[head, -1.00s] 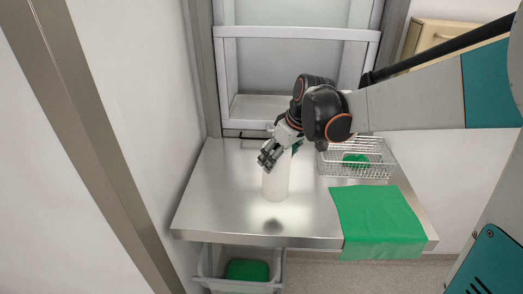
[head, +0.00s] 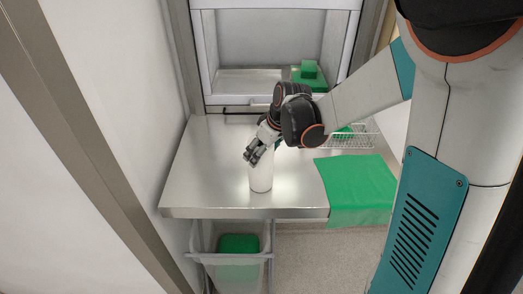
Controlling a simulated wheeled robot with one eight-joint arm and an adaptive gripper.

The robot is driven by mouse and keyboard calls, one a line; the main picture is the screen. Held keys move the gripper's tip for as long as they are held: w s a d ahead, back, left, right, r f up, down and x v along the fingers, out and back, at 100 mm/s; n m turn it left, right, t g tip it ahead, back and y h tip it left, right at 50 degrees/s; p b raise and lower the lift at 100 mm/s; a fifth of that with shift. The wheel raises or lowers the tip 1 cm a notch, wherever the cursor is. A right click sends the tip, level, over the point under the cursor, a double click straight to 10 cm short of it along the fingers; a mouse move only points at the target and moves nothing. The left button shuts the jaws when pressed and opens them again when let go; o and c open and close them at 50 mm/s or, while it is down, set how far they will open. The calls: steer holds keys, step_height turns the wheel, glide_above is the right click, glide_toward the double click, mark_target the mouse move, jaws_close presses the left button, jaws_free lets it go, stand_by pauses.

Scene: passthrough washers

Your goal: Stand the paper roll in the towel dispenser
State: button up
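The white paper roll (head: 261,175) is upright over the steel table, left of the green cloth and near the front edge. Whether its base touches the steel is hard to tell. My gripper (head: 254,152) is at the roll's upper left, with its dark fingers angled down and appearing shut on the roll's upper end. The fingers and wrist hide part of the roll's top. I cannot pick out a towel dispenser in this view.
The steel table (head: 205,170) has clear room on its left. A green cloth (head: 355,185) hangs over its front edge. A wire basket (head: 350,138) stands behind it. A framed opening (head: 265,45) at the back holds a green object (head: 309,75). A bin (head: 240,275) sits below.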

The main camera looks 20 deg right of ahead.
steer(key=shift+f, duration=0.2)
steer(key=o, duration=1.9)
steer(key=shift+r, duration=0.1)
steer(key=a+v, duration=0.1)
steer(key=v, duration=1.2)
steer(key=s+f+m+t+b, duration=0.1)
steer(key=s+f+m+b, duration=0.1)
steer(key=s+f+b, duration=0.4)
steer(key=s+a+f+m+t+h+b, duration=0.1)
steer(key=s+f+m+b, duration=0.1)
steer(key=s+f+b, duration=0.4)
steer(key=s+f+m+t+h+b, duration=0.1)
steer(key=s+f+b, duration=0.5)
steer(key=f+b, duration=0.8)
steer(key=shift+s+a+f+m+b, duration=0.25)
steer(key=shift+m+b, duration=0.15)
steer(key=shift+m, duration=0.1)
